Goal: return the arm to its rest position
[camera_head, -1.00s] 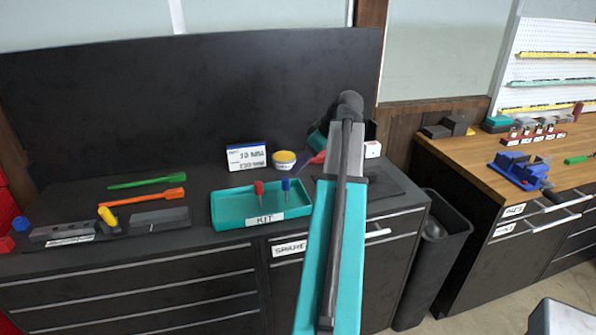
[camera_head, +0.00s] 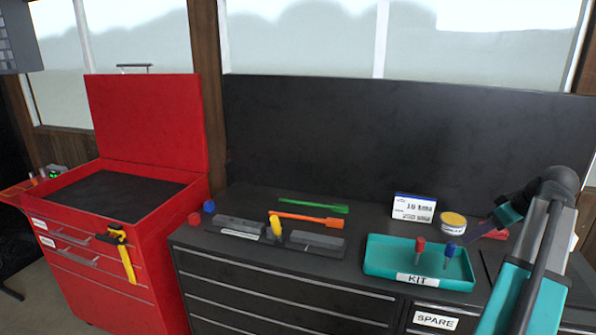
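My arm (camera_head: 535,250), teal and grey with a dark elbow, rises from the lower right edge of the head view and bends over the right part of the black bench. Its far end points down and left behind the teal kit tray (camera_head: 378,262). My gripper is mostly hidden by the arm links, and its fingers cannot be made out clearly. Whether it is open, shut or holding something does not show.
The tray holds a red-handled (camera_head: 420,244) and a blue-handled tool (camera_head: 450,250). A yellow-topped tin (camera_head: 453,222) and a label card (camera_head: 413,207) stand behind it. Green (camera_head: 313,205) and orange tools (camera_head: 307,219) lie left. A red tool chest (camera_head: 150,235) stands far left.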

